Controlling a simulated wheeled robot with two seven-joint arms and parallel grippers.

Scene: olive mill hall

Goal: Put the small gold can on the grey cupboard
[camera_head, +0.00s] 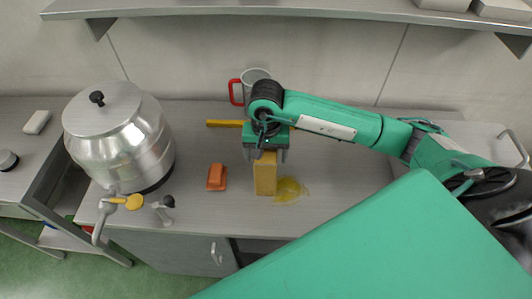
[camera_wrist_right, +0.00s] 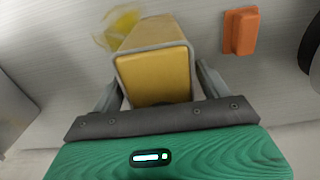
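The small gold can (camera_head: 265,175) stands upright on the grey worktop (camera_head: 340,195). In the right wrist view the can (camera_wrist_right: 155,75) fills the space between my fingers, its grey-rimmed end facing the camera. My right gripper (camera_head: 267,155) is over the top of the can with a finger on either side. It looks open, with a narrow gap showing beside the right-hand finger (camera_wrist_right: 208,82). A pale grey unit with a handle (camera_head: 490,143) stands at the right, partly behind my arm; I cannot tell if it is the grey cupboard. My left gripper is not in view.
A yellow spill (camera_head: 290,189) lies beside the can. An orange block (camera_head: 216,177) is to its left, and a metal mug with a red handle (camera_head: 255,78) is behind. A large steel vessel with a tap (camera_head: 120,135) stands at left. A shelf (camera_head: 270,9) runs above.

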